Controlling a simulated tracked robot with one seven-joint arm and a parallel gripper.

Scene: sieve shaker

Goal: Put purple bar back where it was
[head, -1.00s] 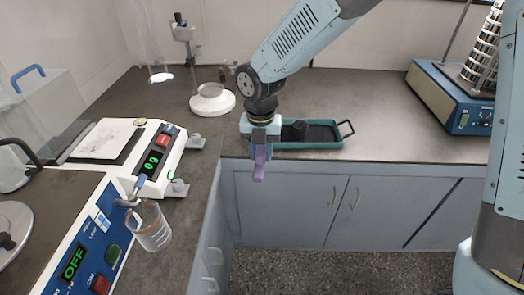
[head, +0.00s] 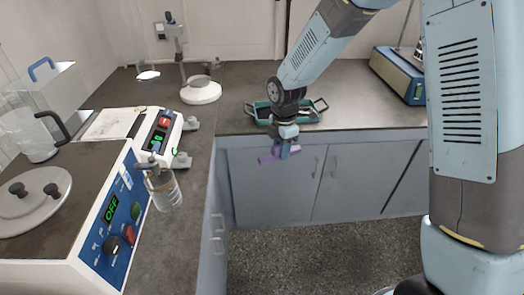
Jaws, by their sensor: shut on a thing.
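My gripper (head: 284,153) is in the middle of the head view, in front of the far counter's front edge and above the floor. It is shut on the purple bar (head: 268,158), which sticks out to the left of the fingers and lies roughly level. Part of the bar is hidden by the fingers. Behind my gripper, a green tray (head: 308,116) with a handle rests on the far counter, partly covered by my arm. The bar is apart from the tray and the counter.
The far counter (head: 345,85) is clear right of the tray, up to a blue instrument (head: 398,75). Grey cabinets (head: 345,180) are below.

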